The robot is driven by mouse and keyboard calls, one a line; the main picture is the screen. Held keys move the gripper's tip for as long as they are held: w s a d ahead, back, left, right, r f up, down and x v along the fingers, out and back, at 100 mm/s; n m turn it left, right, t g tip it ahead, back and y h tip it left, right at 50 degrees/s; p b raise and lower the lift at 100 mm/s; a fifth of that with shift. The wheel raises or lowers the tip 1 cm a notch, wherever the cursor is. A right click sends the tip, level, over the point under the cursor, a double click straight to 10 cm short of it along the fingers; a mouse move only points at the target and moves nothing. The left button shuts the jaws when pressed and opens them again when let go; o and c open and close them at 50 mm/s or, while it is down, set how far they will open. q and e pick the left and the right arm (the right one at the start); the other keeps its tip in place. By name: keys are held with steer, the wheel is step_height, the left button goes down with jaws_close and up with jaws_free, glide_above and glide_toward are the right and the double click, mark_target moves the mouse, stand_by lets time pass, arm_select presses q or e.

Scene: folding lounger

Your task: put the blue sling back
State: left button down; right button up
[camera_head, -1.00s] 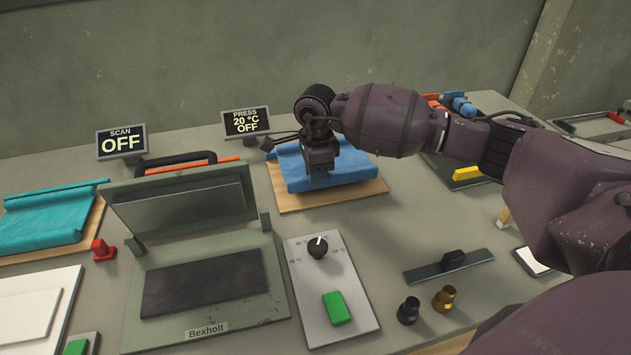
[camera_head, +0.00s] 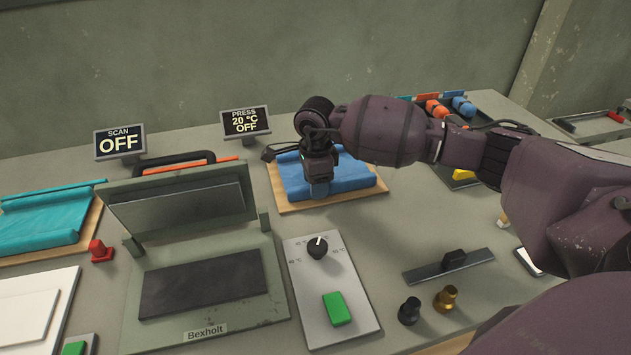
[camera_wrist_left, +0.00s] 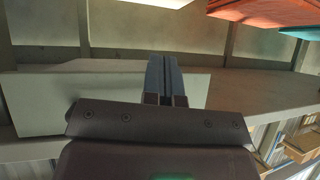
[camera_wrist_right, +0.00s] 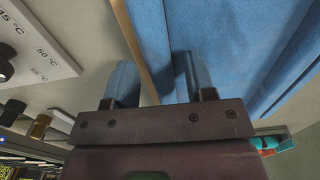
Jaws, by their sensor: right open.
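The blue sling (camera_head: 352,177) lies folded on a wooden board (camera_head: 335,199) behind the grey control panel. My right gripper (camera_head: 320,188) points down at the sling's front part. In the right wrist view its two fingers (camera_wrist_right: 158,84) are apart, with nothing visibly held between them. One finger is in front of the blue cloth (camera_wrist_right: 235,40), the other beyond the board's edge. Whether a finger touches the cloth I cannot tell. My left gripper (camera_wrist_left: 165,82) shows only in the left wrist view, its fingers together and empty.
An open press (camera_head: 205,285) stands left of the control panel (camera_head: 330,280). A teal sling (camera_head: 45,220) lies on a board at the far left. A tray with orange and blue rolls (camera_head: 463,106) is at the back right. A slider bar (camera_head: 450,265) and small knobs lie in front.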

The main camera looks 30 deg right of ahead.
step_height(320, 180, up, 12)
steer(key=p, duration=0.1)
steer(key=shift+r, duration=0.15)
stand_by(0.3)
stand_by(0.5)
